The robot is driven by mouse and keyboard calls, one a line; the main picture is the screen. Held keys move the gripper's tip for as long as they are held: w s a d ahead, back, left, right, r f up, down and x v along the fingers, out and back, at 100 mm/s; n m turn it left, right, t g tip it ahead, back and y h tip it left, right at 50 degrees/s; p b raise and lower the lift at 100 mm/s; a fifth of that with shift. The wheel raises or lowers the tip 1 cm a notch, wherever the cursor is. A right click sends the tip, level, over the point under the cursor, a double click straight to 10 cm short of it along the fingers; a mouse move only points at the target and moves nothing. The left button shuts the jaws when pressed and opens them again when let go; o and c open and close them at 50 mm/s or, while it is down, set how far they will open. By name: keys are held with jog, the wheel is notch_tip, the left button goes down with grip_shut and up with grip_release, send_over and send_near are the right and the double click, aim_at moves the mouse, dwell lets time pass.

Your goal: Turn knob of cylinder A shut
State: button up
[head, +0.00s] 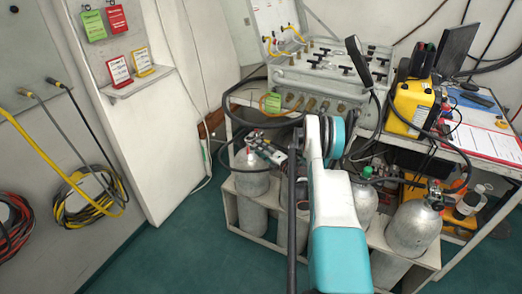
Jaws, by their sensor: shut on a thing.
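A grey cylinder (252,183) stands at the left end of the low rack, with a dark valve knob (252,137) on top. I take it for cylinder A, but no letter on it can be read. My teal and white arm reaches up from the bottom middle. My gripper (262,146), small and partly hidden by the arm, lies at the valve top, shut on the knob as far as this view shows. How far the knob is turned cannot be seen. Another cylinder (364,203) with a green knob (367,171) and a third (413,228) stand to the right.
The air panel (330,80) with black T-handles sits above the cylinders. A black hose (238,90) loops near the arm. A yellow box (412,106) and papers lie on the right table. Green floor (180,255) is clear at the left.

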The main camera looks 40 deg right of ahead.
dwell(0.4)
jog(key=o, duration=1.1)
jog(key=shift+c, duration=0.2)
